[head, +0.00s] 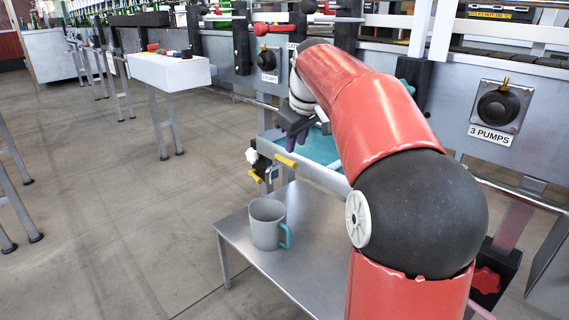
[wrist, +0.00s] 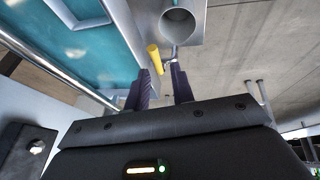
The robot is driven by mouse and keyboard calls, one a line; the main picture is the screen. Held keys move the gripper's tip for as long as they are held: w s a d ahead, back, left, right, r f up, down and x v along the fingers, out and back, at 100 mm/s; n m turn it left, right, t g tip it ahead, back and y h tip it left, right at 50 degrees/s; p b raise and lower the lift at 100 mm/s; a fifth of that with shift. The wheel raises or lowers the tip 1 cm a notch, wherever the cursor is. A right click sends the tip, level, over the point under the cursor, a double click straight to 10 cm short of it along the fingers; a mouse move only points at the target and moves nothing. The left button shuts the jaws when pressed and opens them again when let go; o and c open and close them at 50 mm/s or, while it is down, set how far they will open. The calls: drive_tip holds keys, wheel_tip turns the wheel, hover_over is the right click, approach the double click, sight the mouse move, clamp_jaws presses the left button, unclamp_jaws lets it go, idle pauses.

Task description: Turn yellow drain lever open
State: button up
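Two yellow levers show in the head view: one (head: 286,160) on the front of the teal-lined trough, and a smaller one (head: 256,176) lower, by a dark valve with a white knob. The wrist view shows one yellow lever (wrist: 153,55) just beyond my fingertips; I cannot tell which of the two it is. My gripper (head: 297,142) hangs above the trough's front edge, partly behind my arm. In the wrist view my gripper (wrist: 161,70) has its two purple fingers apart, with nothing held between them. I cannot see contact with the lever.
A grey mug (head: 267,224) with a teal handle stands on a low metal table (head: 245,245) below the trough (head: 322,174). A rail and the trough's wall (wrist: 130,30) lie close to the fingers.

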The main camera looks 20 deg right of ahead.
sight(293, 162)
drive_tip(key=x, duration=0.2)
drive_tip(key=b+x, duration=0.1)
drive_tip(key=x, duration=0.2)
drive_tip(key=d+x, duration=0.1)
drive_tip(key=x, duration=0.2)
drive_tip(key=shift+w+b, duration=0.4)
drive_tip(key=shift+w, duration=0.1)
clamp_jaws()
